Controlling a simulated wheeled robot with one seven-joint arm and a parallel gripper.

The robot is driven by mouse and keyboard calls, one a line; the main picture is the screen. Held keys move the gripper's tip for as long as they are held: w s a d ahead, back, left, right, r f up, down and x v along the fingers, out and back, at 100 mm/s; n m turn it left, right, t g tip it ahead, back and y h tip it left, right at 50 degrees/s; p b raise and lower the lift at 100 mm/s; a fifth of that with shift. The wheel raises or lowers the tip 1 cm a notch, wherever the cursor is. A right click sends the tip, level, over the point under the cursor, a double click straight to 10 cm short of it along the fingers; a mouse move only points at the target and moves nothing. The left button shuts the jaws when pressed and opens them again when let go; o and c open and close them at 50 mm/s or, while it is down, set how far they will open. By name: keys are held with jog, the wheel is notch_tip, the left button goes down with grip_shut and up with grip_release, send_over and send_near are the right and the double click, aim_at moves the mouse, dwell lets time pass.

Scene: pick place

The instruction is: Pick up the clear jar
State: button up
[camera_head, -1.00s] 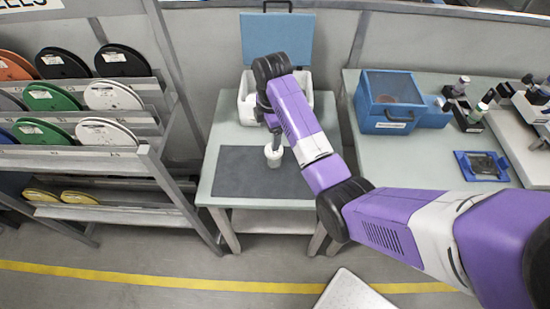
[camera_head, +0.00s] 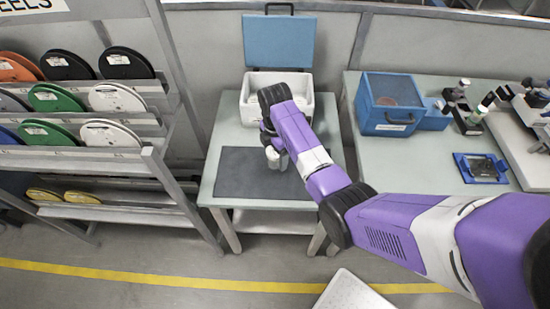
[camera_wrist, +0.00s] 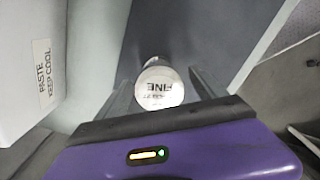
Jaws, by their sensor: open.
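The jar (camera_head: 278,161) stands on the dark mat (camera_head: 240,175) on the small table, partly hidden by my arm in the head view. My gripper (camera_wrist: 167,80) is open, with one dark finger on each side of the jar. I cannot tell whether either finger touches it. In the head view my gripper (camera_head: 270,140) is mostly hidden behind my wrist, right at the jar.
An open white cooler box (camera_head: 325,108) with a raised blue lid (camera_head: 278,40) stands behind the mat. A blue bin (camera_head: 388,128) and a blue tray (camera_head: 480,168) lie on the right bench. A rack of reels (camera_head: 75,150) stands left. The mat's left part is clear.

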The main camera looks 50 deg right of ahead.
jog(key=shift+c, duration=0.4)
grip_shut()
jog(key=shift+r, duration=0.15)
